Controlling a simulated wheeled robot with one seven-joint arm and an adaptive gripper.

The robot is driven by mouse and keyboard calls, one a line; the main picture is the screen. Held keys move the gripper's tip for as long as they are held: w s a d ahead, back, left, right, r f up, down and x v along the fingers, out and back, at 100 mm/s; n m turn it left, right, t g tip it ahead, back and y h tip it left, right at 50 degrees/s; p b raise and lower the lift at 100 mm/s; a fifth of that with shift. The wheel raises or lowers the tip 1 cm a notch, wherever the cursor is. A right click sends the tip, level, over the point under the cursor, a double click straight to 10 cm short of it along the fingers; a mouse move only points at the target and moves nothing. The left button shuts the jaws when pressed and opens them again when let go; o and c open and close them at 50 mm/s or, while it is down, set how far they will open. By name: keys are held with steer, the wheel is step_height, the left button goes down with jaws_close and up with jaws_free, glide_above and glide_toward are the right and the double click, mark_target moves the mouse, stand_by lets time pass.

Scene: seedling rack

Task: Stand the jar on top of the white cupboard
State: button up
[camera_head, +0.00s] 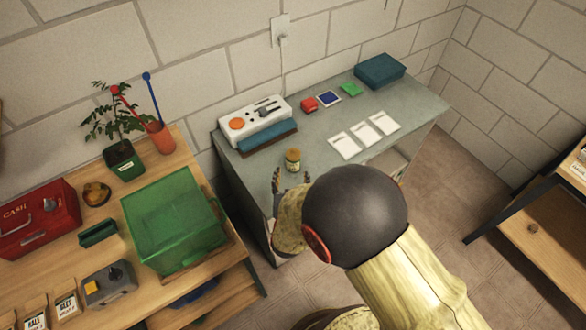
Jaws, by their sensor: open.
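A small jar (293,161) with amber contents and a pale lid stands upright on the grey-topped unit (330,180), near its front left part. My gripper (292,176) is open, its dark fingertips just in front of the jar. No finger is seen closed on the jar; whether one touches it I cannot tell. My arm hides part of the unit's front. Pale side panels show below the grey top, but I cannot tell whether this unit is the white cupboard.
Behind the jar is a white device (255,120) with an orange knob. White cards (364,135) lie to the right, and a teal box (380,70) sits at the back. A wooden table (165,162) at left holds a green translucent box (175,222) and a potted plant (124,160).

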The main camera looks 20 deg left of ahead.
steer(key=shift+s+d+r, duration=0.1)
steer(key=shift+s, duration=0.2)
steer(key=w+d+r+m+g+y, duration=0.1)
steer(key=w+d+r+g, duration=0.15)
steer(key=r, duration=0.55)
steer(key=w+d+r+g, duration=0.1)
steer(key=w+d+r, duration=0.15)
steer(key=r, duration=0.55)
steer(key=s+d+r, duration=0.3)
steer(key=d+r, duration=0.4)
steer(key=d, duration=0.1)
steer(key=s+d+r+g+h, duration=0.2)
steer(key=s+d+r, duration=0.1)
steer(key=s+d, duration=0.7)
steer(key=s+d+r+m+g+h, duration=0.1)
steer(key=s+d+r, duration=0.3)
steer(key=s+d, duration=0.7)
steer(key=shift+s+d+r+m+g+h, duration=0.2)
steer(key=shift+m+g+h, duration=0.1)
steer(key=shift+g+h, duration=0.25)
